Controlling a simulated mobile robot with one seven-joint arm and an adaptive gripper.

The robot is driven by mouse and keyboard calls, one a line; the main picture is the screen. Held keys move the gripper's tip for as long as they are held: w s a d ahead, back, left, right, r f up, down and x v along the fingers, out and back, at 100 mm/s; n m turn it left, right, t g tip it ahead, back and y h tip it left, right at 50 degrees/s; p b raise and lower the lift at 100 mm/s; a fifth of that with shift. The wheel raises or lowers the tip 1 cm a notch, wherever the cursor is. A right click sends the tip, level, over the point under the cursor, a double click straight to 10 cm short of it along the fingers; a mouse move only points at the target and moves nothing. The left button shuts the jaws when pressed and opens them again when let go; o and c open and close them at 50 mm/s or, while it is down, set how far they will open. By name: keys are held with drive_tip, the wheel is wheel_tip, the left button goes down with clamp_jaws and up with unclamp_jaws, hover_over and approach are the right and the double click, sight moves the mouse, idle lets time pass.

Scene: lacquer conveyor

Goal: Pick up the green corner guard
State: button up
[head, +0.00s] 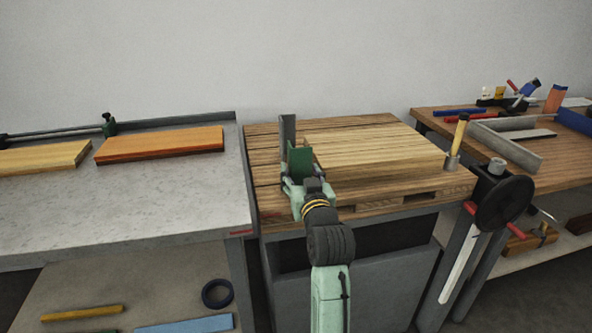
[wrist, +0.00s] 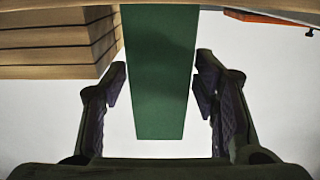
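The green corner guard (head: 300,162) stands upright by the left front part of the wooden bench top, in front of a grey upright piece (head: 287,128). In the wrist view the guard (wrist: 160,80) is a broad flat green strip running from the top edge down the middle. My gripper (head: 302,182) is at the guard. In the wrist view my gripper (wrist: 160,88) has its fingers spread, one on each side of the strip. The pads come very close to its edges near the tips, with light gaps lower down. I cannot tell whether the tips touch it.
A stack of wooden boards (head: 370,150) lies right of the guard. A grey table (head: 130,205) at left holds an orange-brown board (head: 160,145). A mallet-like handle (head: 458,135) and a black round part (head: 503,203) are at the right. Another bench (head: 560,175) holds tools.

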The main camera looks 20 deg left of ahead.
drive_tip(key=c, duration=0.9)
drive_tip(key=shift+c, duration=0.2)
